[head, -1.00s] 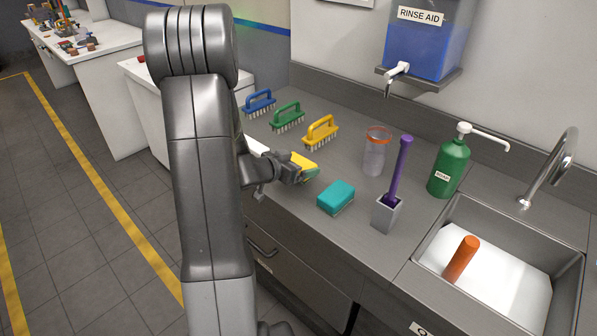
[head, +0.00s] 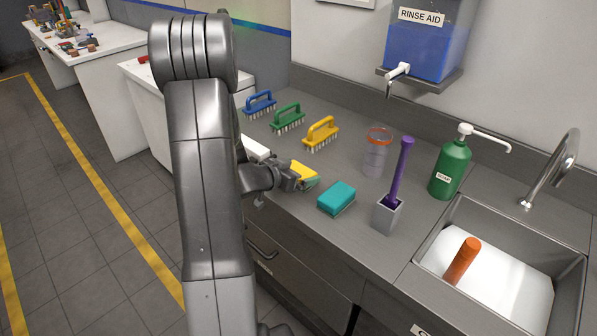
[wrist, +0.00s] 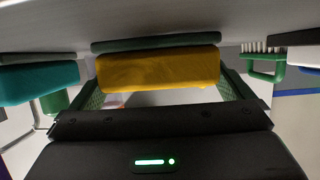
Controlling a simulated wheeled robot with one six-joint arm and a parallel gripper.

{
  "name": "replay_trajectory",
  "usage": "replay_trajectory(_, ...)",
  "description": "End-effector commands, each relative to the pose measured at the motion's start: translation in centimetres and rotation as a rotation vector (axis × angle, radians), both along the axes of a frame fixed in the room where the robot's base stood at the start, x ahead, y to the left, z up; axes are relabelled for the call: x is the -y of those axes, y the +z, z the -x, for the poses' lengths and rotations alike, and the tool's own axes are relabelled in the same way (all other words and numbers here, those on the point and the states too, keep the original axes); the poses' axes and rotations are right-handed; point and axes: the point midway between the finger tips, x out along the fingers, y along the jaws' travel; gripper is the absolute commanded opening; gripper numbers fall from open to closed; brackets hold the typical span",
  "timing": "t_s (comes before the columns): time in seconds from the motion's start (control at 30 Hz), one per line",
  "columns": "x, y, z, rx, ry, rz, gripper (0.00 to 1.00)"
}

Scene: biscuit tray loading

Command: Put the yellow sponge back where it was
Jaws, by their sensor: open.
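The yellow sponge (head: 303,173), with a dark green scouring layer, lies on the grey counter (head: 290,222) between a teal sponge (head: 336,198) and a white block (head: 255,148). In the wrist view the yellow sponge (wrist: 158,70) sits between the two green-padded fingers of my gripper (wrist: 160,82). Its green layer faces the counter surface and seems to rest on it. My gripper (head: 296,181) is open around the sponge, low over the counter. In the head view my gripper and arm hide part of the sponge's near side.
Blue, green and yellow brushes (head: 320,133) stand behind. A clear jar (head: 377,152), a purple-handled brush in a grey holder (head: 387,214) and a green pump bottle (head: 449,165) stand to the right, before the sink (head: 568,285). Bare counter lies before the yellow brush.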

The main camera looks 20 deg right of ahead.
Motion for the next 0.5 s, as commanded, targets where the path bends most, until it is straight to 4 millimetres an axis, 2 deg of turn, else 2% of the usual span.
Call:
replay_trajectory(0.3, -5.6, 2.5, 2.2, 0.002, 0.005, 0.000, 1.00)
replay_trajectory(0.5, -8.6, 3.8, 3.5, 0.001, 0.003, 0.000, 1.00)
